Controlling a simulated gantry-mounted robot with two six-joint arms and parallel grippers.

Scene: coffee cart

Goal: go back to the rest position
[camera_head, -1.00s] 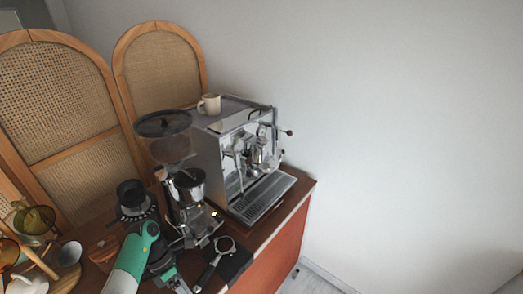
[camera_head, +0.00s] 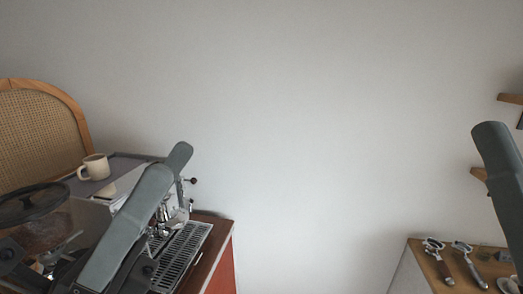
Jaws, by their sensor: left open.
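My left gripper (camera_head: 169,162) rises from the bottom left, its two grey fingers pointing up and slightly apart. It is open, with nothing seen between the fingers, and covers part of the espresso machine (camera_head: 188,240) in the picture. A single grey finger of my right gripper (camera_head: 497,155) shows at the right edge. The rest of that gripper is out of the picture, so I cannot tell its opening.
A beige cup (camera_head: 94,167) stands on the machine's top. The grinder's dark lid (camera_head: 34,203) is at the far left, before a cane screen (camera_head: 40,130). Portafilters (camera_head: 438,258) lie on a wooden counter at the lower right. Bare wall fills the middle.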

